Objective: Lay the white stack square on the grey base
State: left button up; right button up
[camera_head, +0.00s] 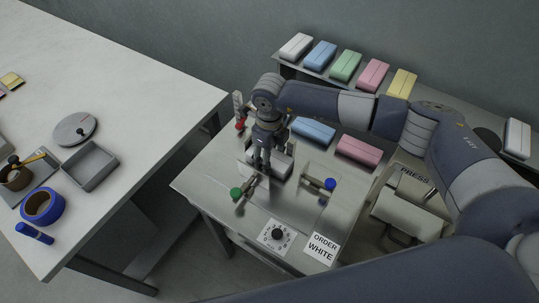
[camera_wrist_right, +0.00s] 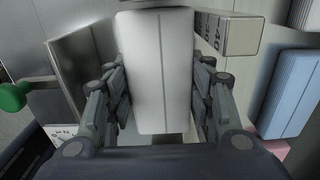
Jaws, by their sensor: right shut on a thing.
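My right gripper (camera_wrist_right: 158,100) is shut on the white stack (camera_wrist_right: 155,60), a pale block with a lengthwise seam, between its two fingers in the right wrist view. In the head view the right gripper (camera_head: 262,165) points down over the metal table, and a pale block edge (camera_head: 284,165) shows beside it. I cannot tell whether the stack touches what lies below. The grey base is not clearly visible; the gripper and stack may hide it. My left gripper is not in view.
A green-knobbed clamp (camera_head: 236,192) and a blue-knobbed clamp (camera_head: 329,184) flank the gripper. Blue (camera_head: 313,129) and pink (camera_head: 359,149) stacks lie behind on the table. A dial (camera_head: 277,234) and an order card reading WHITE (camera_head: 321,247) are in front. More coloured stacks line the back shelf.

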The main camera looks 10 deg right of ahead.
jog(key=shift+f, duration=0.2)
dwell(0.6)
jog(key=o, duration=1)
jog(key=shift+r, duration=0.1)
notch_tip(320, 180, up, 12)
